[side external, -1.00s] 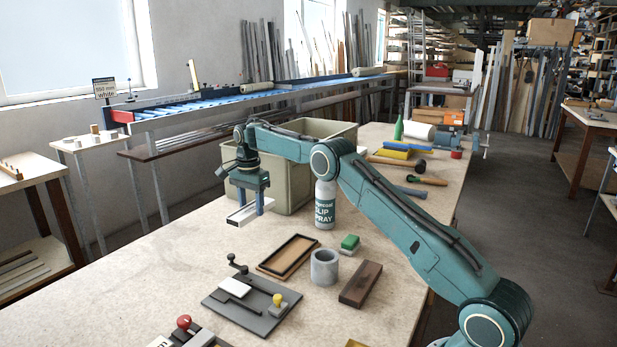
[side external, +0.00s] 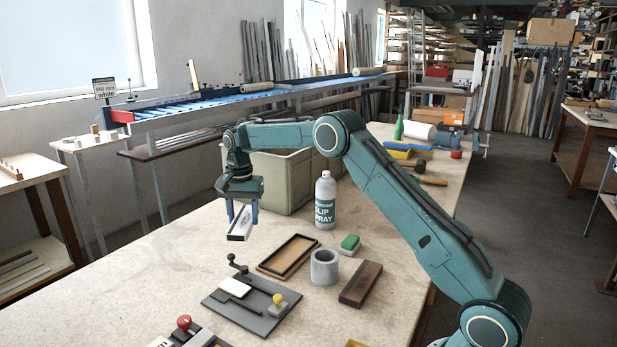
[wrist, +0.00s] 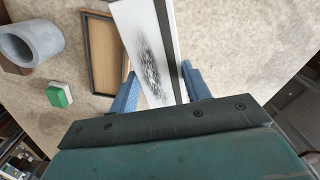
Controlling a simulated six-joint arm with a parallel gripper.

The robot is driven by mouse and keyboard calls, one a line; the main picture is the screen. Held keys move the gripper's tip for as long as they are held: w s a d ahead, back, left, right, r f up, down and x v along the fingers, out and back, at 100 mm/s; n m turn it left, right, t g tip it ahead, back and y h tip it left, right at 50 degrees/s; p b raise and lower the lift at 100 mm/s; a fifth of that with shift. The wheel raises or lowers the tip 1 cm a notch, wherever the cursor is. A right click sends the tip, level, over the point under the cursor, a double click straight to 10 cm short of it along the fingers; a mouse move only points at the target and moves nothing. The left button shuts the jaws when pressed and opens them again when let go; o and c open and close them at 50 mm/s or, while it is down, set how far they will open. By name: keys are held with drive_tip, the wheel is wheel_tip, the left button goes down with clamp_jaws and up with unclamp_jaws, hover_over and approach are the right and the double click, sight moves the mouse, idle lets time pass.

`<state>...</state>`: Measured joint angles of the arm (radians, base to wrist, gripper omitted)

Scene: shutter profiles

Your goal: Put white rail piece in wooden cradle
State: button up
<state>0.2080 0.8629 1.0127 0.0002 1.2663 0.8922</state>
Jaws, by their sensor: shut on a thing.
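My gripper (side external: 242,212) is shut on the white rail piece (side external: 239,224), held above the bench in front of the grey-green bin. In the wrist view, the rail piece (wrist: 143,42) lies between the blue fingers of my gripper (wrist: 158,88). It has a dark speckled smudge on its white face and a dark strip along one side. A shallow dark-rimmed wooden tray, which looks like the wooden cradle (side external: 268,267), lies on the bench to the right of and nearer than the gripper. Its tan inside looks empty. The wrist view shows it (wrist: 91,50) partly hidden behind the rail piece.
A spray bottle (side external: 325,202) stands behind the tray. A green-and-white block (side external: 349,244), a grey cylinder (side external: 324,267) and a brown block (side external: 360,284) are to its right. A dark fixture plate (side external: 250,315) lies in front. The bench at left is clear.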

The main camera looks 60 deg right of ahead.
drive_tip(key=s+a+f+n, duration=0.1)
drive_tip(key=s+a+n, duration=1.1)
drive_tip(key=s, duration=0.4)
drive_tip(key=shift+s+a+f+n, duration=0.2)
drive_tip(key=shift+s+a+n, duration=0.05)
drive_tip(key=shift+s+n, duration=0.1)
wheel_tip(320, 180, up, 13)
drive_tip(key=m, duration=1.8)
hover_over(290, 254)
drive_tip(key=shift+r, duration=0.2)
drive_tip(key=shift+f, duration=0.1)
wheel_tip(290, 254, down, 20)
drive_tip(key=shift+r, duration=0.1)
drive_tip(key=shift+f, duration=0.6)
